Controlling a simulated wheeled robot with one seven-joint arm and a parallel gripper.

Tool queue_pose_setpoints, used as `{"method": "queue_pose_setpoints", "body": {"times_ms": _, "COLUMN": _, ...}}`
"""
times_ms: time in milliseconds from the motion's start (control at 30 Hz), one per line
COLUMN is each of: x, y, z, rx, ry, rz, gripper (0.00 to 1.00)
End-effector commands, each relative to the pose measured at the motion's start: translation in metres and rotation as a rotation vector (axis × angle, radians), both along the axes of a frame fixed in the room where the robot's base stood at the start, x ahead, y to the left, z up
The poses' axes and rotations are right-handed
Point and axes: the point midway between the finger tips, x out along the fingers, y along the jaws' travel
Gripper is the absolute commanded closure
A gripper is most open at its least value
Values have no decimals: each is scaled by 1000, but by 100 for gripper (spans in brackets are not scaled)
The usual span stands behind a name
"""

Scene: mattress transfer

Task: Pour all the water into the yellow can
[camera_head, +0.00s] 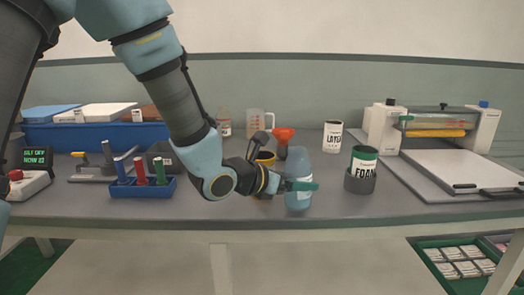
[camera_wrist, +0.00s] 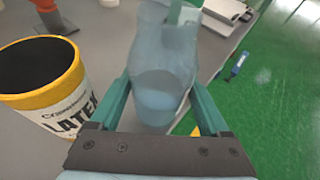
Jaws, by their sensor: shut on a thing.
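A translucent blue bottle (camera_head: 298,168) stands upright in my gripper (camera_head: 300,186), near the front middle of the table. In the wrist view the same bottle (camera_wrist: 163,60) sits between the two green fingers of my gripper (camera_wrist: 160,92), which is shut on it. The yellow can (camera_head: 265,158) is just left of the bottle, partly hidden behind my wrist. In the wrist view the yellow can (camera_wrist: 52,98) stands upright and apart from the bottle, with a "LATEX" label and a dark open top. The water level inside the bottle is hard to tell.
An orange funnel (camera_head: 284,134) stands behind the bottle. A "FOAM" can in a dark holder (camera_head: 360,180) is to the right, with a "LAYER" can (camera_head: 332,136) farther back. A measuring jug (camera_head: 256,122) is behind. A blue rack (camera_head: 143,188) stands left and a press machine (camera_head: 440,145) right.

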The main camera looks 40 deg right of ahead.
Motion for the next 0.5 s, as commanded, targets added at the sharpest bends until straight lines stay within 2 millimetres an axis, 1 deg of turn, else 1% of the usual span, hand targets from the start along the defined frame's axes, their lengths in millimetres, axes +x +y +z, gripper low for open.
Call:
{"method": "queue_pose_setpoints", "body": {"times_ms": 33, "x": 2, "y": 1, "z": 6, "rx": -2, "ry": 23, "rz": 2, "gripper": 88}}
{"method": "queue_pose_setpoints", "body": {"times_ms": 500, "x": 8, "y": 2, "z": 8, "rx": -44, "ry": 255, "rz": 3, "gripper": 88}}
